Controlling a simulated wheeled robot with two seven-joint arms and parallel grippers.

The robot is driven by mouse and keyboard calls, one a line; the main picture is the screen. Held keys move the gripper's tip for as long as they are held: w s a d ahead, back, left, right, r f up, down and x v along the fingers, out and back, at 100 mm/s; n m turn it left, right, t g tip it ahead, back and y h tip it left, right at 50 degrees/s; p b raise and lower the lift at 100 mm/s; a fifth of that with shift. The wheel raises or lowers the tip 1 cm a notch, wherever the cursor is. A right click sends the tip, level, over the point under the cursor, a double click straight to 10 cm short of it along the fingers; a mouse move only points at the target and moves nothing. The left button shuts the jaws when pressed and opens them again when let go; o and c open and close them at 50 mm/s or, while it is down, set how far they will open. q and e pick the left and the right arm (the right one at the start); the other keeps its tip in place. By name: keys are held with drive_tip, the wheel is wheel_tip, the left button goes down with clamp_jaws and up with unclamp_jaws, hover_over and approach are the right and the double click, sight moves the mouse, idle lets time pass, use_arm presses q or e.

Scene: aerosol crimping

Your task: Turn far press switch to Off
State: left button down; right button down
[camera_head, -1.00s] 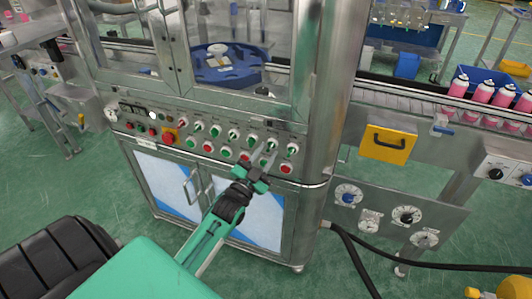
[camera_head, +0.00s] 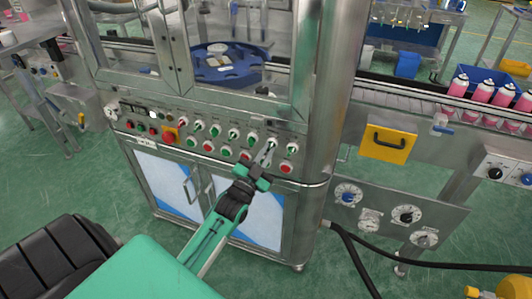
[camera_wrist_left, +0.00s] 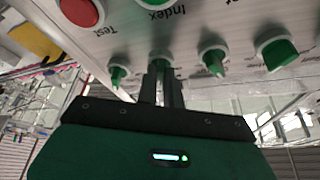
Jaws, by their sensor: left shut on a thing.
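The machine's front panel (camera_head: 180,138) carries a row of green-knobbed switches, with more buttons in a row below. My left gripper (camera_head: 268,150) is at the right end of the upper row, its fingers pointing up to the panel. In the left wrist view, the fingers (camera_wrist_left: 161,80) are shut on a green switch knob (camera_wrist_left: 161,57), mostly hidden between them. The label "Index" is printed close by. Green knobs stand free on either side, one at left (camera_wrist_left: 118,75) and one at right (camera_wrist_left: 213,62). I cannot read the gripped switch's position. My right gripper is not in view.
A red button (camera_wrist_left: 82,10) is close to the fingers in the wrist view. A red and yellow emergency stop (camera_head: 169,136) is further left.

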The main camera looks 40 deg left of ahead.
use_arm(q)
drive_tip(key=shift+n+y, duration=0.4)
drive_tip(key=shift+n, duration=0.5)
drive_tip(key=n+y+p, duration=0.1)
drive_tip(key=n, duration=0.2)
drive_tip(key=n+y+p, duration=0.1)
drive_tip(key=n+y, duration=0.1)
drive_tip(key=n, duration=0.1)
drive_tip(key=shift+d, duration=0.2)
drive_tip(key=n+g+y+p, duration=0.1)
drive_tip(key=n+y, duration=0.1)
drive_tip(key=n, duration=0.2)
drive_tip(key=n+g+y+p, duration=0.1)
drive_tip(key=n+y+p, duration=0.1)
drive_tip(key=n, duration=0.2)
drive_tip(key=shift+w+d+n, duration=0.1)
drive_tip(key=shift+d+n, duration=0.1)
drive_tip(key=shift+n, duration=0.1)
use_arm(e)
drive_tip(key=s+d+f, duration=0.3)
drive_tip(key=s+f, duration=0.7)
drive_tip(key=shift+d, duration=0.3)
use_arm(q)
drive_tip(key=shift+n+y, duration=0.3)
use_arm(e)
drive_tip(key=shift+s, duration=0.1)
use_arm(q)
drive_tip(key=c, duration=1.5)
unclamp_jaws()
drive_tip(key=shift+c, duration=0.2)
